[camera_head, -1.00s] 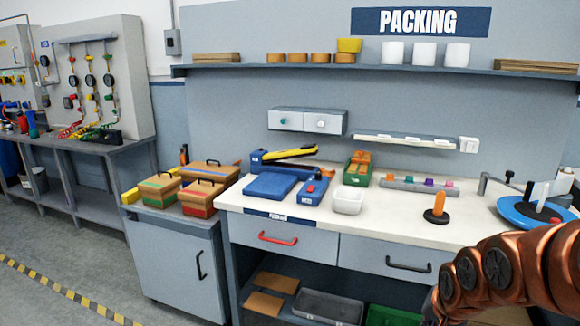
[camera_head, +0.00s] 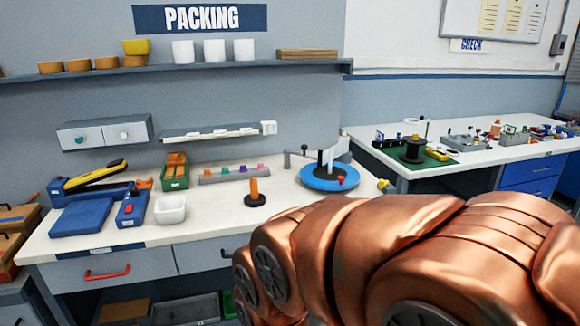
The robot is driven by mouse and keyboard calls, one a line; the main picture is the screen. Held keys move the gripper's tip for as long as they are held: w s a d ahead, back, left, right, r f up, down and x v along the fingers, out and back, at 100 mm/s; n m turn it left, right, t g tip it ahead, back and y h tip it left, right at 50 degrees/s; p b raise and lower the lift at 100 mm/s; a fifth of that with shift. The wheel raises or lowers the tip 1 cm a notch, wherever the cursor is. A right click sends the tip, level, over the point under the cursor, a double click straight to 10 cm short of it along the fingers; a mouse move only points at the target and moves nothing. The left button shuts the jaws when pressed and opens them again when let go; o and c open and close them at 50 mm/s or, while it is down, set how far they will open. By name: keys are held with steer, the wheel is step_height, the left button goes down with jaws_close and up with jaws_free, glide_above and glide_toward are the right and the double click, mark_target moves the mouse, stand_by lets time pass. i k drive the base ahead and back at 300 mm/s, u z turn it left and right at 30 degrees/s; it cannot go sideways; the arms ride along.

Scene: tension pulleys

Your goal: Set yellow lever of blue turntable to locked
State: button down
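The blue turntable (camera_head: 312,181) lies on the right end of the white packing bench. It carries a black centre, upright white plates and a small red part (camera_head: 341,181). A small yellow piece (camera_head: 384,185) shows just right of the turntable, near the bench's right edge. It is too small to tell whether it is the lever or how it is set. My copper-coloured arm fills the lower right in front of the bench. My gripper is out of view.
The packing bench (camera_head: 225,215) also holds an orange peg on a black base (camera_head: 255,193), a white bin (camera_head: 170,210) and a blue box (camera_head: 132,208). A grey post with a black knob (camera_head: 304,151) stands behind the turntable. Another bench (camera_head: 490,160) with several fixtures is at right.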

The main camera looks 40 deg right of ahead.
mark_target(382, 184)
steer(key=z, duration=1.1)
steer(key=i, duration=0.65)
steer(key=u, duration=0.45)
